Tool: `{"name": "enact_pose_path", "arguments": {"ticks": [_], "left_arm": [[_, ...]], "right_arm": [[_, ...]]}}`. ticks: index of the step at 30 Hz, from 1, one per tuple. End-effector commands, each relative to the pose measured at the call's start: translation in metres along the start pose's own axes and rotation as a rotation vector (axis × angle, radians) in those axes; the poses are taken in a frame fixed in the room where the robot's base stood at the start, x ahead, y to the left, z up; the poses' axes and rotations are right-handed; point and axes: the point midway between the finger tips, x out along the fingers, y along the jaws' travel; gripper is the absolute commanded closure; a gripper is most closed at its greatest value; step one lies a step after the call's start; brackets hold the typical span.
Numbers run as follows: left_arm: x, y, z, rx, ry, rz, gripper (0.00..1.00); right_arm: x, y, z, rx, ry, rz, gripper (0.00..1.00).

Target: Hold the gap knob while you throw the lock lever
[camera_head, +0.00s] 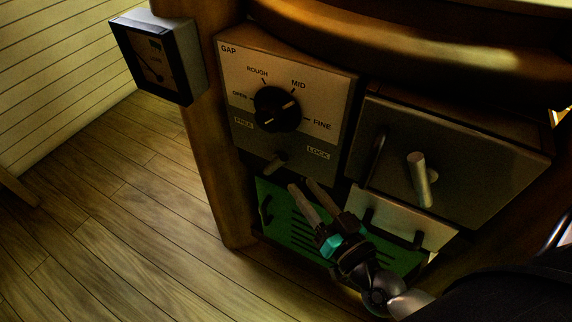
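The gap knob (277,109) is a round black knob on the pale upper part of the control panel (330,92). The lock lever (274,163) is a short grey bar on the darker lower part, below and between the FREE and LOCK labels. My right gripper (302,186) is just below and right of the lever, in front of the green panel. Its two fingers are apart with nothing seen between them. It does not appear to touch the lever or knob. My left gripper is out of view.
A dial gauge box (160,60) is on the post at upper left. A grey box (480,155) with a thick peg handle (421,180) is right of the panel. A slotted green panel (285,227) is below. The wooden floor (125,220) at left is clear.

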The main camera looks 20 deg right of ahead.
Motion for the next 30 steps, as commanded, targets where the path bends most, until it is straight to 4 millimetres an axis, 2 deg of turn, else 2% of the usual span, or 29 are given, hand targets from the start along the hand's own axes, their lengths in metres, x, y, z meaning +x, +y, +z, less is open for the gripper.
{"name": "enact_pose_path", "arguments": {"ticks": [6, 13, 18, 28, 30], "left_arm": [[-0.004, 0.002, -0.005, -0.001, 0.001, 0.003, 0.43], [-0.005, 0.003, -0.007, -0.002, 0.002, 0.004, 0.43], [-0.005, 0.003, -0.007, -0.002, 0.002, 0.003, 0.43], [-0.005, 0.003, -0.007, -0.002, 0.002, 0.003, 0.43], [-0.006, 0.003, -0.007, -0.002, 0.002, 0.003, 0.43]], "right_arm": [[0.039, 0.0, -0.001, 0.001, 0.005, 0.001, 0.6], [0.068, 0.0, 0.0, 0.0, 0.002, 0.001, 0.6], [0.078, 0.0, 0.0, -0.001, 0.001, 0.001, 0.6], [0.08, 0.0, 0.0, -0.001, -0.001, 0.0, 0.6], [0.08, 0.0, 0.0, -0.001, -0.001, 0.0, 0.68]]}}
